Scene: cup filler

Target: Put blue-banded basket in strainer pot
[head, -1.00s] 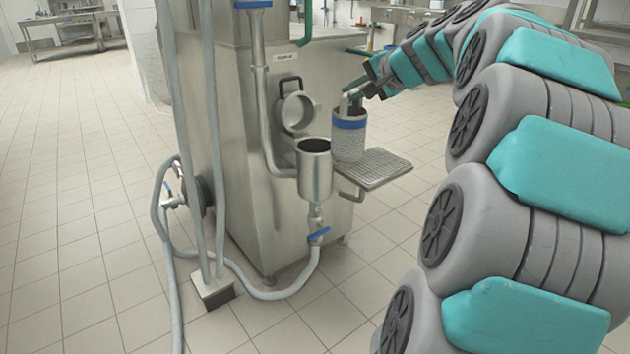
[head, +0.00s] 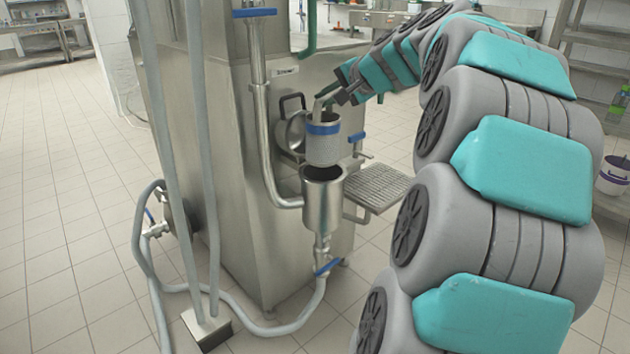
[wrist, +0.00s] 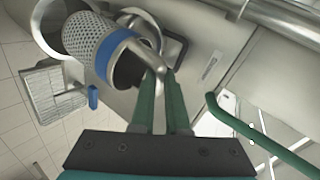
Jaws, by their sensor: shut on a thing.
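The blue-banded basket (head: 323,142) is a perforated metal cylinder with a blue band near its top. My gripper (head: 334,98) is shut on the basket's metal handle and holds it upright in the air. In the wrist view, my gripper's green fingers (wrist: 160,92) close on the handle of the basket (wrist: 88,38). The strainer pot (head: 322,199) is a steel cup on a pipe, open at the top. In the head view the basket's bottom is just above the pot's rim. I cannot tell whether it has entered the opening.
A round lidded port (head: 290,130) is on the machine (head: 225,150) behind the basket. A grated shelf (head: 383,187) juts out to the right of the pot. A blue-handled valve (head: 327,267) sits below the pot. Hoses hang at left.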

